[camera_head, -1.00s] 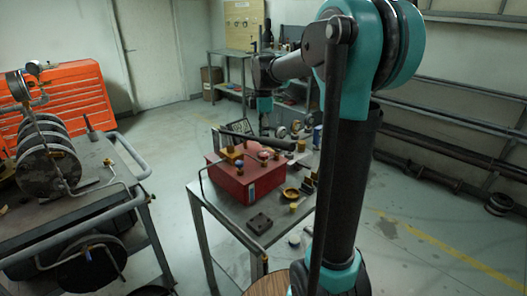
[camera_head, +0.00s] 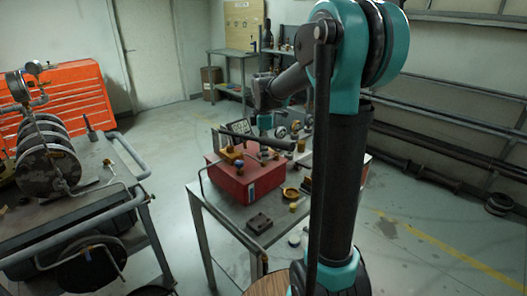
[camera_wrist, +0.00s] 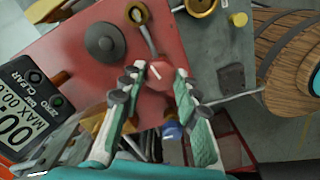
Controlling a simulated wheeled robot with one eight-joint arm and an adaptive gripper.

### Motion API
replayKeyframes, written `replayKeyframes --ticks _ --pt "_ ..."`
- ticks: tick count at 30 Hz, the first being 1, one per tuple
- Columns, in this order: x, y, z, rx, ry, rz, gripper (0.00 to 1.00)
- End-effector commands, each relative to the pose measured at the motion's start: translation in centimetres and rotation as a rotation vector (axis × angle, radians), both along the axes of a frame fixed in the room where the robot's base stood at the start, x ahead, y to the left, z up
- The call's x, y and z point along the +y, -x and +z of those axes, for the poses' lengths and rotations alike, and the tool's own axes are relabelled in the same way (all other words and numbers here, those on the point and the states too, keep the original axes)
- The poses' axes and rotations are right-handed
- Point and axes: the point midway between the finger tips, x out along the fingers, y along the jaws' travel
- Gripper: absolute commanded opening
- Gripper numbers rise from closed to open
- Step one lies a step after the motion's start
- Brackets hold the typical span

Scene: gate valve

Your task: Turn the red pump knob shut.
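The red knob (camera_wrist: 160,76), with a white mark on its top, stands on the red pump box (camera_wrist: 70,45) in the wrist view. My gripper (camera_wrist: 161,71) is open, with one fingertip on each side of the knob. Small gaps seem to show between the fingertips and the knob; contact cannot be told for sure. In the head view my gripper (camera_head: 265,124) is above the back of the red box (camera_head: 233,186), and I cannot make out the red knob there.
In the wrist view, a dark round knob (camera_wrist: 104,43), a brass valve part (camera_wrist: 138,14) and a digital display (camera_wrist: 22,112) surround the red knob. A blue knob (camera_wrist: 172,130) shows between my fingers. A wooden barrel (camera_wrist: 290,50) stands beyond the table (camera_wrist: 222,50).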

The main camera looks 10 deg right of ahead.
Motion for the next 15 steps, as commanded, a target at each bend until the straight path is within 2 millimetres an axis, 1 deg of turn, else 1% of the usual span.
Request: replayKeyframes --ticks 1,5,11,15 --pt "0.00 0.00 0.01 0.000 0.000 0.000 0.19" --pt "0.00 0.00 0.01 0.000 0.000 0.000 0.03" --pt "0.00 -0.01 0.01 0.000 0.000 -0.011 0.02" --pt "0.00 -0.01 0.01 0.000 0.000 -0.049 0.02"
